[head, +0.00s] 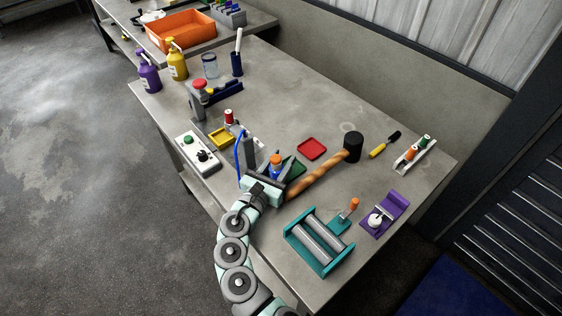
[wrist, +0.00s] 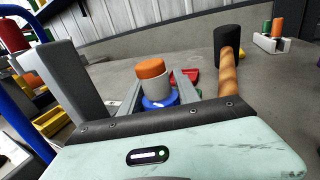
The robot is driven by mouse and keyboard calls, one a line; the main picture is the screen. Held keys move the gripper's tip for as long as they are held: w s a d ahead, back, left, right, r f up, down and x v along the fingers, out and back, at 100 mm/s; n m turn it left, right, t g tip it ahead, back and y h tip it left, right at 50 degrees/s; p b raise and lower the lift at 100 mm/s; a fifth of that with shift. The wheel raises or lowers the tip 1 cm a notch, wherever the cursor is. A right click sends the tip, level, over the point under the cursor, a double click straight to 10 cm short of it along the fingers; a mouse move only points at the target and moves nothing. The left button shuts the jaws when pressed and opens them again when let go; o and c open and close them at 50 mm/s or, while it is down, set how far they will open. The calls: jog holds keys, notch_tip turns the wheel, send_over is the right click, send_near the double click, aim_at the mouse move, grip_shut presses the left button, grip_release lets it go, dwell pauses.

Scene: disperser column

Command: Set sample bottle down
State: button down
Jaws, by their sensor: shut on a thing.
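The sample bottle shows an orange cap (head: 276,158) and a blue lower part. In the wrist view, its orange cap (wrist: 151,68) stands above a pale neck and a blue collar (wrist: 160,103), roughly upright. My gripper (head: 276,174) is shut on the bottle, with one grey finger on each side of it; the fingers also show in the wrist view (wrist: 160,98). The bottle's base is hidden, so I cannot tell whether it touches the table (head: 350,200). A green tray (head: 297,170) lies just behind and right of the bottle, partly hidden.
A grey upright post (head: 250,152) with a blue hose (head: 239,160) stands close left of my gripper. A wooden-handled mallet (head: 318,177) lies close on the right. A red tray (head: 312,149) lies behind, a yellow tray (head: 222,139) left, and a teal roller stand (head: 319,243) in front.

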jog(key=shift+f, duration=0.1)
jog(key=c, duration=0.9)
grip_release()
jog(key=shift+s+a+r, duration=0.15)
jog(key=shift+a+r, duration=0.05)
jog(key=p+v, duration=0.3)
jog(key=v, duration=0.8)
jog(key=shift+s+f, duration=0.1)
jog(key=shift+s, duration=0.25)
